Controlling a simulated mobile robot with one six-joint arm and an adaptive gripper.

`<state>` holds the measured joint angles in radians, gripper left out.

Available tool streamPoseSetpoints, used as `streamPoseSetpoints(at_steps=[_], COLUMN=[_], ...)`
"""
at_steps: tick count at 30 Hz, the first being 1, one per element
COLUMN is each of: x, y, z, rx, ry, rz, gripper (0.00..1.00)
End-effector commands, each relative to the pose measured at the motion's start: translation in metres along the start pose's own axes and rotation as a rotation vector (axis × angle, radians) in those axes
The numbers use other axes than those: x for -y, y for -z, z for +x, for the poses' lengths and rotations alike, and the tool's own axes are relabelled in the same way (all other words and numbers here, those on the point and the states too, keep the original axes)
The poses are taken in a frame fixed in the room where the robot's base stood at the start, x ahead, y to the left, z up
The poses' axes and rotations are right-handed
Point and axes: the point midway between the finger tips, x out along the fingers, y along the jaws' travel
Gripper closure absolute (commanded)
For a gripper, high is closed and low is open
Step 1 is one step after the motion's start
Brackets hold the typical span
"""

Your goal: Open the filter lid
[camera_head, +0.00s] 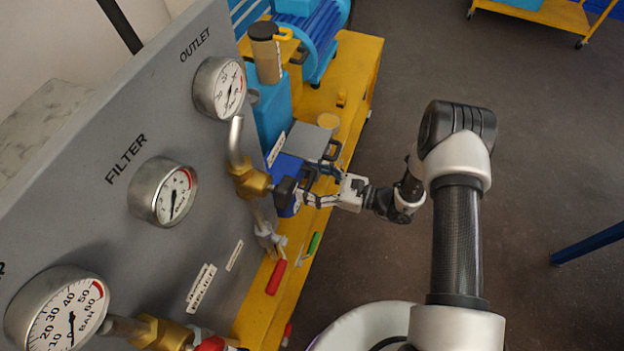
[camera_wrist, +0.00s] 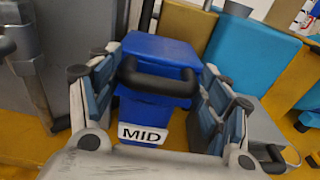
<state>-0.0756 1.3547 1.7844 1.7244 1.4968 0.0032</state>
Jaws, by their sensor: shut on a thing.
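A blue vessel labelled MID (camera_wrist: 142,112) stands between my fingers in the wrist view. Its blue lid (camera_wrist: 165,47) carries a black bar handle (camera_wrist: 160,83). My gripper (camera_head: 318,181) reaches it from the right in the head view. Its fingers lie on both sides of the handle in the wrist view and are shut on it. In the head view the blue vessel (camera_head: 285,184) is partly hidden by a valve and my fingers. The lid appears to rest on the vessel; I cannot tell whether there is a small gap.
A grey panel (camera_head: 110,235) with OUTLET and FILTER gauges stands left. A brass fitting (camera_head: 248,180) is close to my fingers. A grey lid (camera_head: 308,141) with a black handle lies just behind. A yellow base (camera_head: 357,75) carries the equipment. Open floor lies right.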

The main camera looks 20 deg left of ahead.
Motion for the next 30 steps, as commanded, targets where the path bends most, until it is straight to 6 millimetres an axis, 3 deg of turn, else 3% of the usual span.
streamPoseSetpoints(at_steps=[1, 15, 26, 30], x=[0.0, -0.001, 0.0, 0.0], y=[-0.012, -0.07, -0.098, -0.101], z=[0.002, 0.04, 0.087, 0.106], rx=[-0.028, -0.432, -0.771, -0.762], ry=[-0.003, -0.004, -0.002, -0.002], rz=[-0.002, -0.009, -0.015, -0.007], gripper=[0.72, 0.72, 0.72, 0.72])
